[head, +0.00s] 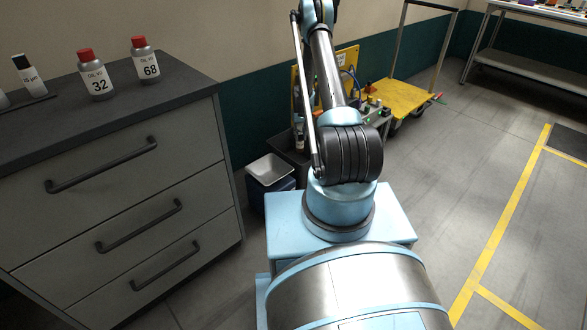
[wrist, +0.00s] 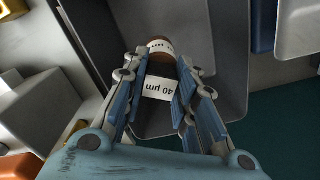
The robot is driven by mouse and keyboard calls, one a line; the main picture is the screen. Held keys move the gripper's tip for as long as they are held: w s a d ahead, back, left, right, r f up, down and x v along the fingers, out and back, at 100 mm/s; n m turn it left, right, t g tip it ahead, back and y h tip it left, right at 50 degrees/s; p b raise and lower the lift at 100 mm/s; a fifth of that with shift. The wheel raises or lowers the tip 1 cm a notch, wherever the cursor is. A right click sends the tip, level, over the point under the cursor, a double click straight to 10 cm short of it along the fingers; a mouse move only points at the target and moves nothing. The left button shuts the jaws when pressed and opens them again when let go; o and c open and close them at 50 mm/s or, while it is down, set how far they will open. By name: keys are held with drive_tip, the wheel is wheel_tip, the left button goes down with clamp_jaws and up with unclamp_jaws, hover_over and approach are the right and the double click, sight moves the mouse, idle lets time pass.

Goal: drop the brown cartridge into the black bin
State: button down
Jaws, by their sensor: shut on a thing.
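The brown cartridge (wrist: 158,88), with a white label reading "40 µm", is between the fingers of my gripper (wrist: 163,58) in the wrist view. My gripper is shut on it. The grey walls of the black bin (wrist: 222,45) surround the cartridge in that view, so it is over or within the bin's opening; I cannot tell how deep. In the head view the black bin (head: 287,147) stands on the floor beyond the drawer cabinet, partly hidden behind my arm. My gripper and the cartridge are not clearly made out there.
A blue bin with a pale tray-like top (head: 270,171) stands beside the black bin. The drawer cabinet (head: 125,205) is at left, with red-capped bottles (head: 96,78) and a black-and-white cartridge (head: 28,75) on top. A yellow cart (head: 400,98) stands behind. The floor at right is clear.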

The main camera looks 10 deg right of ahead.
drive_tip(key=c, duration=1.2)
unclamp_jaws()
drive_tip(key=shift+r, duration=0.1)
wheel_tip(320, 180, up, 12)
drive_tip(key=shift+f, duration=0.15)
